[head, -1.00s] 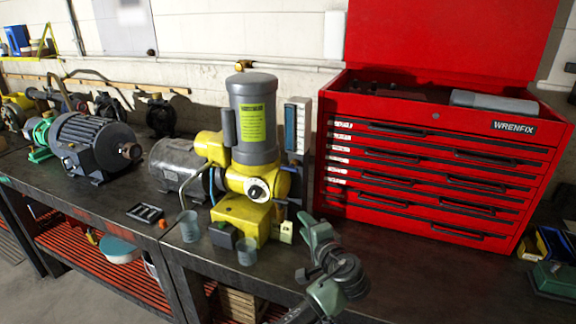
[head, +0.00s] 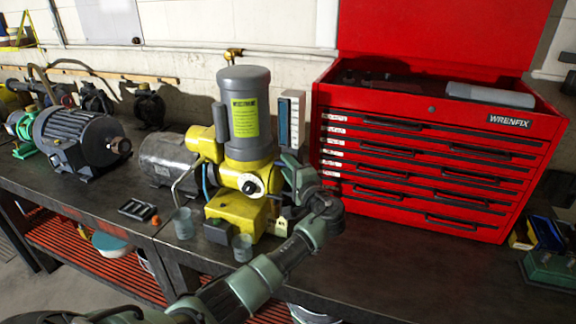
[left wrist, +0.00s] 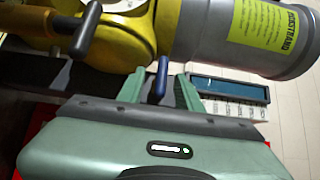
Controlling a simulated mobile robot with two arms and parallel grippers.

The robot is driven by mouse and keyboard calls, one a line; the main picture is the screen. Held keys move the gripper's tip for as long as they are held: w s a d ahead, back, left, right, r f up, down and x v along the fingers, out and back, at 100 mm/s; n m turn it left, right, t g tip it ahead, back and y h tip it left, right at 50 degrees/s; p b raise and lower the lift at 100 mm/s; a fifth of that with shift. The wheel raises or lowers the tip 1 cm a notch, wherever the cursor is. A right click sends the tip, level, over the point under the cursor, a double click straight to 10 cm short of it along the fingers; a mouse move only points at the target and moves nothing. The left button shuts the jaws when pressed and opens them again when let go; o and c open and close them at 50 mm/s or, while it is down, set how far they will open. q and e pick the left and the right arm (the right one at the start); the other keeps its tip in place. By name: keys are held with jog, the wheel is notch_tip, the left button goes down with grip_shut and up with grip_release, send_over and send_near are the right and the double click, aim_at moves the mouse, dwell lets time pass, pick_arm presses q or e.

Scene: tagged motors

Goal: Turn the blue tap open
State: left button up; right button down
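A yellow and grey pump (head: 243,120) stands on the dark workbench. In the left wrist view its yellow body (left wrist: 165,28) fills the upper left. The blue tap (left wrist: 161,74) shows there as a dark blue lever between the two green fingers of my left gripper (left wrist: 159,88), with a gap on each side. The gripper is open. In the head view my left gripper (head: 292,172) is at the right side of the pump and hides that spot; I cannot make out the tap there. My right gripper is not in view.
A black lever (left wrist: 86,30) is on the pump at the left. A panel with a blue strip (head: 290,118) stands right behind the gripper. A red tool chest (head: 415,165) is close on the right. Cups (head: 184,222) and an electric motor (head: 80,138) are to the left.

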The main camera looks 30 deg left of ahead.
pick_arm(q)
jog(key=shift+d+r, duration=0.1)
jog(key=shift+c, duration=0.3)
grip_shut()
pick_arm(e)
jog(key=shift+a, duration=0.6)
